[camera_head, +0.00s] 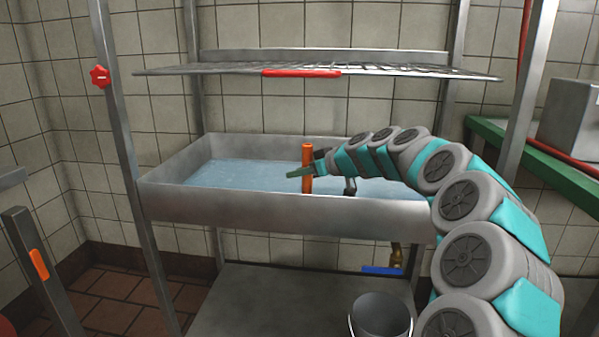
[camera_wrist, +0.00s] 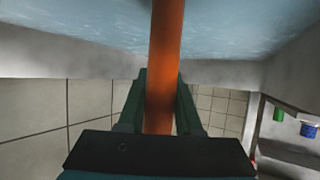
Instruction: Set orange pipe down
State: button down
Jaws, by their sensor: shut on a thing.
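The orange pipe (camera_head: 307,166) stands about upright in the head view, over the metal basin (camera_head: 285,213) with blue water (camera_head: 240,175). My gripper (camera_head: 305,172) reaches in from the right and is shut on the pipe. In the wrist view the orange pipe (camera_wrist: 165,60) runs between the two green fingers of my gripper (camera_wrist: 161,100). The water also shows in the wrist view (camera_wrist: 80,40). I cannot tell whether the pipe's lower end touches the water or the basin.
A wire rack (camera_head: 390,71) with a red handle (camera_head: 302,73) spans above the basin. Metal posts stand on both sides. A bucket (camera_head: 381,318) stands below at the right. A green-edged shelf (camera_head: 540,160) with a grey box (camera_head: 570,115) is at the right.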

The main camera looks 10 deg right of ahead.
jog(key=shift+f, duration=0.15)
jog(key=c, duration=0.6)
grip_release()
jog(key=shift+r, duration=0.2)
jog(key=shift+s+r, duration=0.1)
jog(key=v, duration=1.1)
jog(key=shift+s+d+b, duration=0.3)
jog(key=shift+d+b, duration=0.05)
jog(key=shift+b, duration=0.05)
